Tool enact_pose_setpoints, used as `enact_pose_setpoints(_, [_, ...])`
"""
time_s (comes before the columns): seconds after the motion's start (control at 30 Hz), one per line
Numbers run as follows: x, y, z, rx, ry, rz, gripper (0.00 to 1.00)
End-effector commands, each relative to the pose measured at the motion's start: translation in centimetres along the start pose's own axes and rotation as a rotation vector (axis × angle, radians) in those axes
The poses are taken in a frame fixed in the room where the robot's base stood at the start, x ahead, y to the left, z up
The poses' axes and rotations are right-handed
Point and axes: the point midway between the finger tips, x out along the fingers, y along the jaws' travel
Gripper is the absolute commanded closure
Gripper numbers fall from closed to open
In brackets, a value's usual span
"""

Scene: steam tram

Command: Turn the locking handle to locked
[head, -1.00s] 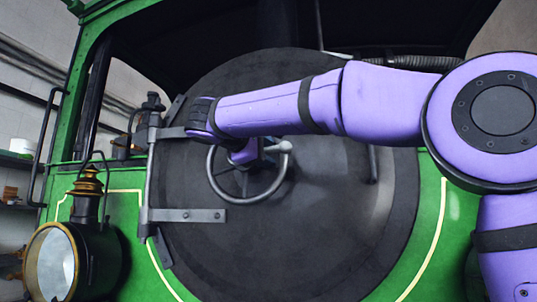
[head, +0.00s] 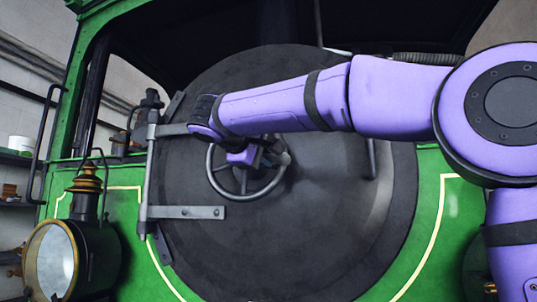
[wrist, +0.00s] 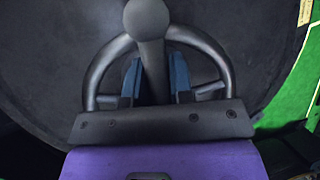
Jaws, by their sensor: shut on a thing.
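The locking handle (head: 285,159) is a grey lever with a round knob at its end, in front of the middle of the round dark door (head: 330,220). In the wrist view the handle's knob (wrist: 147,18) is at the top, with its shaft running down between the blue finger pads. My gripper (wrist: 156,82) is shut on the shaft below the knob. In the head view my gripper (head: 266,154) is at the handle, partly hidden by my purple wrist. The handle points right and slightly down there. Its pivot is hidden.
A grey handwheel (head: 246,197) sits around and behind the handle, close to my fingers. A hinge bar (head: 187,212) and upright rod are at the door's left. A brass-topped lamp (head: 55,258) stands at lower left. The door's lower face is clear.

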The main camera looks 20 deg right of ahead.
Motion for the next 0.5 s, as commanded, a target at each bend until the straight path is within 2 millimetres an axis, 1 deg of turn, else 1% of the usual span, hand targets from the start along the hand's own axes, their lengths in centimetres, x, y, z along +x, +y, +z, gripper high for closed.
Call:
enact_pose_setpoints(0.1, [0.0,-0.5,-0.1,0.108,0.026,-0.037,1.0])
enact_pose_setpoints(0.5, [0.2,-3.0,-1.0,0.444,0.1,-0.168,1.0])
